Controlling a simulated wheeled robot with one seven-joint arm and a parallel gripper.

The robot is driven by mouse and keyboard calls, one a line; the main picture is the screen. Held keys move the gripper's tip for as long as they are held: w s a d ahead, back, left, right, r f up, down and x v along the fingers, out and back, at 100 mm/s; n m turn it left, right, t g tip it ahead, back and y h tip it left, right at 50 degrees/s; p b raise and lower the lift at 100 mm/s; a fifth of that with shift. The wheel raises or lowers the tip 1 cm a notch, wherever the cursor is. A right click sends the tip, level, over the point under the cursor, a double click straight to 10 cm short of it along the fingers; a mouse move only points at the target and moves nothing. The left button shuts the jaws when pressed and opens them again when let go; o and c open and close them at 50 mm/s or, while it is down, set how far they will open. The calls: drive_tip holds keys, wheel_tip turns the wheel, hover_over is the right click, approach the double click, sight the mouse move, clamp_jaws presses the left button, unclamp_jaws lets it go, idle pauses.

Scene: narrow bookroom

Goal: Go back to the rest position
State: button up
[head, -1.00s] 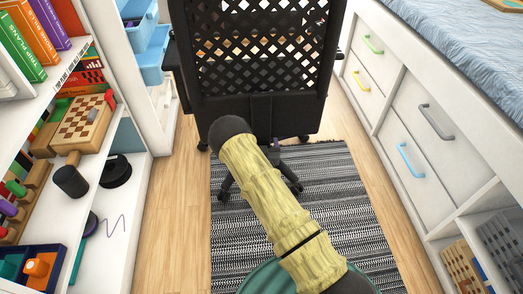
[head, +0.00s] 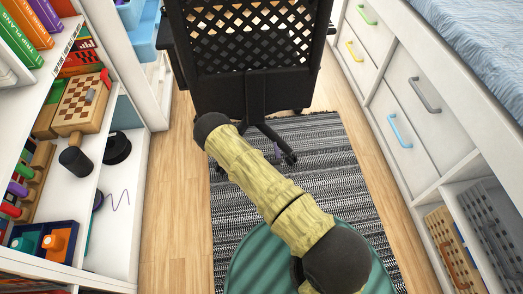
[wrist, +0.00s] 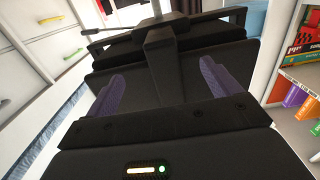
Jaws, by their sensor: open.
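My gripper (wrist: 168,92) shows in the wrist view with its two purple fingers spread wide apart. No object is between the fingers. The underside and post of a black office chair (wrist: 160,40) fill the view beyond them.
The black chair (head: 250,80) stands ahead on a striped rug (head: 330,160). A white shelf (head: 115,225) with games and blocks lines the left. A white drawer unit (head: 420,120) under a blue bed cover (head: 480,30) lines the right. Wood floor strips (head: 170,220) lie between.

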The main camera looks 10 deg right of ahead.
drive_tip(key=shift+s, duration=0.55)
drive_tip(key=w+d+r+m+g+h+p, duration=0.1)
drive_tip(key=w+r+m+g, duration=0.1)
drive_tip(key=r+g, duration=0.35)
drive_tip(key=w+d+r+m+g+p, duration=0.1)
drive_tip(key=w+r+m+g+p, duration=0.15)
drive_tip(key=r, duration=0.55)
drive_tip(key=s+d+r+n+g+y+p, duration=0.25)
drive_tip(key=s+r+n+g, duration=0.35)
drive_tip(key=s+r, duration=1.25)
wheel_tip(320, 180, up, 37)
drive_tip(key=g+p, duration=0.1)
drive_tip(key=p, duration=3.6)
drive_tip(key=shift+m, duration=0.45)
